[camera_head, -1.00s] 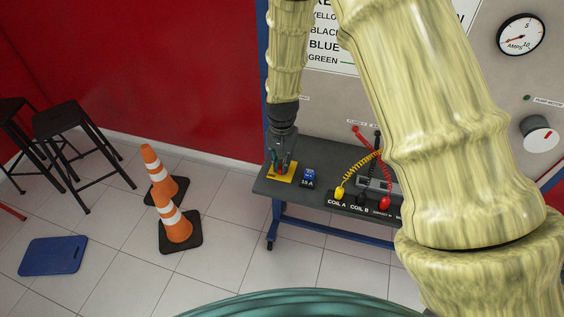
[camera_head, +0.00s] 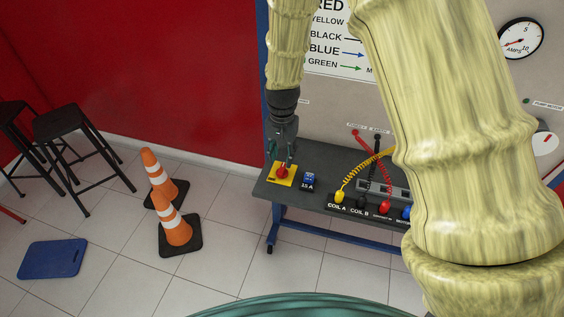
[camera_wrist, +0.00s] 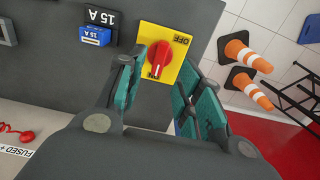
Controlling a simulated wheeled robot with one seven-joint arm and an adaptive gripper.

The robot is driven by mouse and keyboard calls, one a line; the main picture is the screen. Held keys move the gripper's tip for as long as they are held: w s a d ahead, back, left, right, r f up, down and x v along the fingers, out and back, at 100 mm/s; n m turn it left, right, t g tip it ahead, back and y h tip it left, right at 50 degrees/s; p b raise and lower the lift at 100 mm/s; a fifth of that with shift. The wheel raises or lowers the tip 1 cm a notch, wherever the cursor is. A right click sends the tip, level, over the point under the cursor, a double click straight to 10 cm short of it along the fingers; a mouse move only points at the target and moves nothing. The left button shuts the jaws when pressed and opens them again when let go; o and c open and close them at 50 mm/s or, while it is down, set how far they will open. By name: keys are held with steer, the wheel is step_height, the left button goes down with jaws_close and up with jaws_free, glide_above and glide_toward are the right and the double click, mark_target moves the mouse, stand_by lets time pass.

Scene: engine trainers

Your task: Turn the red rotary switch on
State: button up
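The red rotary switch (camera_head: 283,172) sits on a yellow plate (camera_head: 273,178) at the left end of the dark bench top. In the wrist view the red knob (camera_wrist: 160,58) shows fully, with OFF printed at the plate's upper right and ON below. The knob's long handle runs roughly up and down, its lower end close to the ON mark. My gripper (camera_head: 282,160) is above the switch, pointing down. Its teal fingers are apart in the wrist view (camera_wrist: 158,76), with nothing between them, and appear clear of the knob.
A blue 15 A breaker (camera_head: 309,179) stands just right of the switch. Coil plugs and yellow, black and red leads (camera_head: 362,176) lie farther right. Two traffic cones (camera_head: 177,229), a blue mat (camera_head: 52,258) and black stools (camera_head: 78,135) are on the floor at left.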

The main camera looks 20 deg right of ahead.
mark_target(282, 168)
step_height(282, 168, up, 7)
stand_by(0.3)
steer(key=shift+f, duration=0.1)
stand_by(0.4)
